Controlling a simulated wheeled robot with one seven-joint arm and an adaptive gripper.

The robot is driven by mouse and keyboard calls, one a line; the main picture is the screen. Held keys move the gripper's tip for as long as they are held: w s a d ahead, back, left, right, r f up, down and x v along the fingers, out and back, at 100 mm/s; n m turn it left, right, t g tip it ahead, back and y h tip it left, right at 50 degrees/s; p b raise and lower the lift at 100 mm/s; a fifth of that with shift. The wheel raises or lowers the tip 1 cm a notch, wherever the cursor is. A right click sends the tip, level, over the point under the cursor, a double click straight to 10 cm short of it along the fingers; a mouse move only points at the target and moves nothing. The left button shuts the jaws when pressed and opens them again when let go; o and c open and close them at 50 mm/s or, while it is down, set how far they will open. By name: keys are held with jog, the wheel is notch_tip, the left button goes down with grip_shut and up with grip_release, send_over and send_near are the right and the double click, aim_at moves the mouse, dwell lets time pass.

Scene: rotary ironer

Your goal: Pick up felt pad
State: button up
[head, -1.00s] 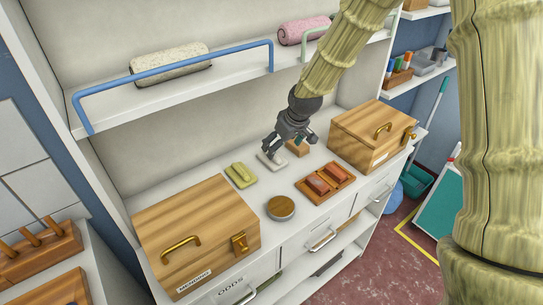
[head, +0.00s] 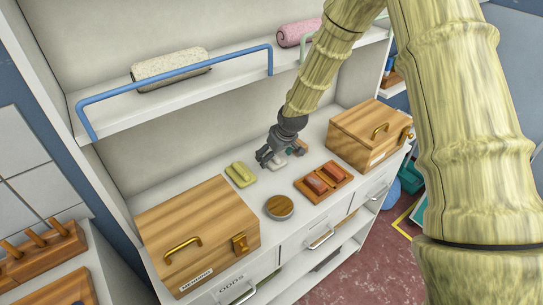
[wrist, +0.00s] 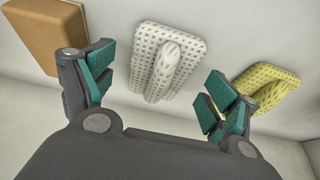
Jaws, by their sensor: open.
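A white dotted pad (wrist: 168,62) with a raised grip lies on the counter, framed between my open fingers in the wrist view. A yellow dotted pad of like shape (wrist: 262,88) lies to its right, partly behind a finger; it also shows in the head view (head: 240,174). I cannot tell from the pictures which pad is felt. My gripper (wrist: 160,92) is open and empty, apart from both pads. In the head view my gripper (head: 270,162) is low over the counter and hides most of the white pad.
A brown block (wrist: 45,35) lies left of the white pad in the wrist view. The head view shows a tray with reddish blocks (head: 325,181), a round tin (head: 279,207), and wooden boxes left (head: 200,225) and right (head: 368,135). A shelf with a blue rail (head: 180,80) hangs above.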

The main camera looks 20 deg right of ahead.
jog(key=shift+w+f, duration=0.25)
jog(key=shift+f, duration=0.05)
jog(key=shift+s, duration=0.1)
jog(key=c, duration=1)
jog(key=shift+c, duration=0.2)
jog(key=shift+r, duration=0.15)
jog(key=shift+r+b, duration=1)
jog(key=shift+r, duration=0.65)
jog(key=s+a+b, duration=0.1)
jog(key=s, duration=0.4)
jog(key=s+r+b, duration=0.1)
jog(key=s, duration=0.4)
jog(key=s+a+b, duration=0.1)
jog(key=s+b, duration=0.1)
jog(key=s, duration=0.3)
jog(key=shift+s+a+r, duration=0.25)
jog(key=shift+s+a, duration=0.1)
jog(key=shift+s, duration=0.05)
